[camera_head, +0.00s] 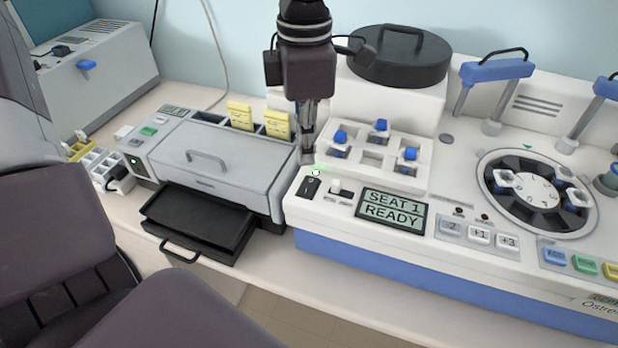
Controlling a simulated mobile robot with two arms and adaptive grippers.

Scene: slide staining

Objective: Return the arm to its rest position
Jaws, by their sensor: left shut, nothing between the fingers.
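My left gripper (307,155) points down, with its fingers shut and nothing between them. It is over the left front corner of the white and blue staining machine (400,250), just behind the black rocker switch (311,187). I cannot tell whether the fingertips touch the machine's surface. My dark arm links fill the left and lower left of the view. My right gripper is out of view.
The machine's display (391,211) reads "SEAT 1 READY". A rack (375,152) with blue-topped pieces is right of the gripper. A round carousel (537,192) is further right. A grey printer-like unit (213,165) with a black open drawer (198,222) stands left.

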